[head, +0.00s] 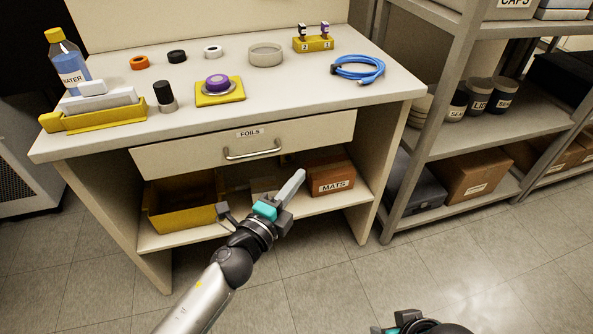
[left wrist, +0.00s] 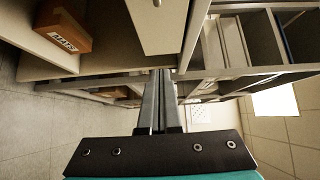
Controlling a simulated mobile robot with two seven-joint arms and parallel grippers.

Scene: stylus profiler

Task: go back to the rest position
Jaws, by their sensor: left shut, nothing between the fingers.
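My left gripper (head: 297,178) is in front of the workbench, just below and right of the handle of the FOILS drawer (head: 185,156). Its fingers are together with nothing between them, and they look apart from the bench. In the left wrist view the two grey fingers (left wrist: 161,80) lie side by side, pointing away from the camera. The drawer is shut. Only a black and teal piece of my right arm (head: 425,326) shows at the bottom edge of the head view; its fingers cannot be made out.
The bench top (head: 215,120) holds a blue bottle (head: 70,65), rings, a purple-topped piece (head: 217,82) and a coiled blue cable (head: 358,70). A yellow bin (head: 180,205) and a MATS box (head: 330,176) sit on its lower shelf. Metal shelving (head: 440,100) stands right. The floor in front is clear.

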